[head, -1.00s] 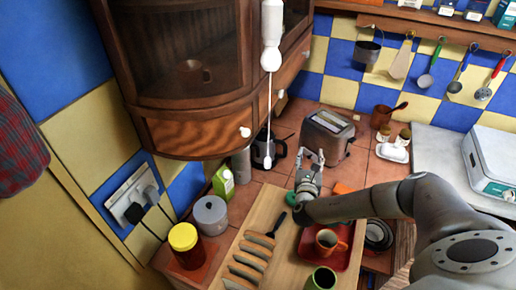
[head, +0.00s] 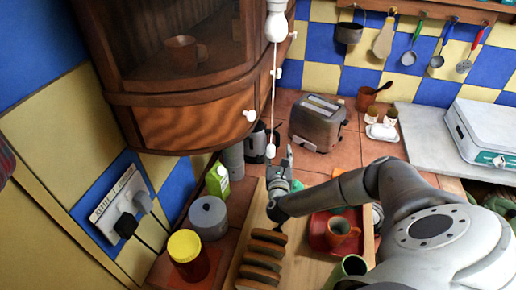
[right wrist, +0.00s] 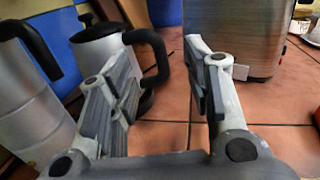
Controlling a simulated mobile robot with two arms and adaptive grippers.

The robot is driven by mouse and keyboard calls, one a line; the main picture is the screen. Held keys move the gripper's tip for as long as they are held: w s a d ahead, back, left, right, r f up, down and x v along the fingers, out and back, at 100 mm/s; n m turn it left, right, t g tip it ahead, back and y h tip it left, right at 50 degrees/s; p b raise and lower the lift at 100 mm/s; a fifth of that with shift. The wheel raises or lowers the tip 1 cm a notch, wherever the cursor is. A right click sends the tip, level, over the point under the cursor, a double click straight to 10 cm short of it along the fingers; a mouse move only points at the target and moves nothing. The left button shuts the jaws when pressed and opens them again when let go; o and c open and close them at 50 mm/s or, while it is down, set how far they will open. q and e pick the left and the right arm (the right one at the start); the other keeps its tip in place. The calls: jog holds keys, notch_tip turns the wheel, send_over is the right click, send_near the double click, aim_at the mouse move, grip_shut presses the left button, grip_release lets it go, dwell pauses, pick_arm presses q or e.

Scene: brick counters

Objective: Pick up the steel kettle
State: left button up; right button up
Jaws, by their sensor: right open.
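The steel kettle (head: 255,147), with a black handle, stands on the tiled counter at the back, beneath the wooden cabinet and partly hidden by it. In the right wrist view the kettle (right wrist: 95,52) is at upper left, its handle curving toward the middle. My right gripper (head: 283,163) is open and empty, in front of the kettle and slightly right. In the wrist view its fingers (right wrist: 155,58) are spread, the left one overlapping the kettle's body, with the handle seen between them. No contact with the kettle shows. My left gripper is not in view.
A steel toaster (head: 318,122) stands right of the kettle. A tall metal pot (right wrist: 32,100) is on its left. A green-and-white carton (head: 218,180) and grey canister (head: 208,216) stand nearer. A cutting board with bread slices and a red tray (head: 318,232) lie in front.

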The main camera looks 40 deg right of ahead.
aim_at(277, 142)
notch_tip(277, 142, down, 3)
jog(key=shift+w+a+f+b, duration=0.1)
jog(key=shift+w+b, duration=0.05)
jog(key=shift+b, duration=0.95)
jog(key=shift+x, duration=2.75)
jog(key=shift+p+x, duration=0.35)
jog(key=shift+x, duration=0.5)
jog(key=x, duration=0.2)
jog(key=shift+w, duration=0.35)
jog(key=shift+w+d, duration=0.3)
jog(key=shift+d, duration=0.2)
grip_shut()
